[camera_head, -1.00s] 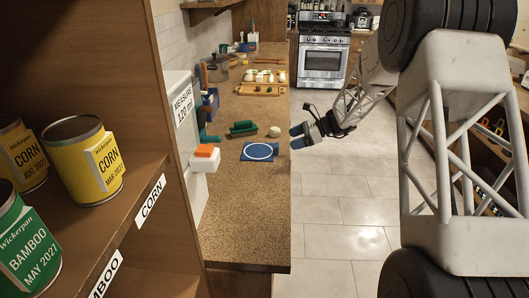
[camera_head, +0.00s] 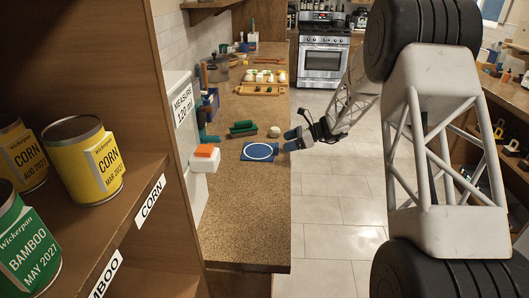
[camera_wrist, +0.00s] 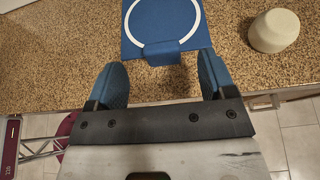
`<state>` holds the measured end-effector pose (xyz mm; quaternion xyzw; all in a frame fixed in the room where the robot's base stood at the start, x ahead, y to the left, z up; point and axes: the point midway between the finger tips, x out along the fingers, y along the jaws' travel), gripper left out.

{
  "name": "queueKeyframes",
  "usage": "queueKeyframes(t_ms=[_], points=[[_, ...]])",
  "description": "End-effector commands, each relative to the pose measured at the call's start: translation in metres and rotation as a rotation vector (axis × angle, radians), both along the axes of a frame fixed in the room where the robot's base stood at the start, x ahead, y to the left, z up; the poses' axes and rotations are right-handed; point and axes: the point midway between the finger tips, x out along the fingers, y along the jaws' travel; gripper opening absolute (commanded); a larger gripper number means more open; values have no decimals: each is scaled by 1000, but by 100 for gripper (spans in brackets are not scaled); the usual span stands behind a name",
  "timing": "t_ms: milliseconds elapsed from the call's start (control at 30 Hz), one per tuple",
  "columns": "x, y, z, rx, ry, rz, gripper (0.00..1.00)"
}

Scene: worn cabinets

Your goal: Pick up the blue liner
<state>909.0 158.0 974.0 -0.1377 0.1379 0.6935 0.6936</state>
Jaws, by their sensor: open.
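The blue liner (camera_head: 258,152) is a flat blue mat with a white ring, lying on the speckled counter. In the wrist view the blue liner (camera_wrist: 134,48) is at the top centre, with a raised blue tab at its near edge. My gripper (camera_head: 291,140) is at the counter's right edge, just right of the liner. In the wrist view my gripper (camera_wrist: 161,80) has its two blue fingers wide apart and empty. The tab lies ahead of and between the fingertips. No contact with the liner shows.
A pale round object (camera_wrist: 274,30) stands right of the liner in the wrist view. On the counter (camera_head: 240,220) are a green block (camera_head: 243,128) and an orange-topped white box (camera_head: 205,157). The near counter is clear. Cans stand on the left shelf (camera_head: 150,150).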

Motion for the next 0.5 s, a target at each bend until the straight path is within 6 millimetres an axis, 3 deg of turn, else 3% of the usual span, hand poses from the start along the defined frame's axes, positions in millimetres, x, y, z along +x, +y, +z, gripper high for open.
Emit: queueKeyframes(t_ms=[500], points=[[0,8,-3,0,0,1,77]])
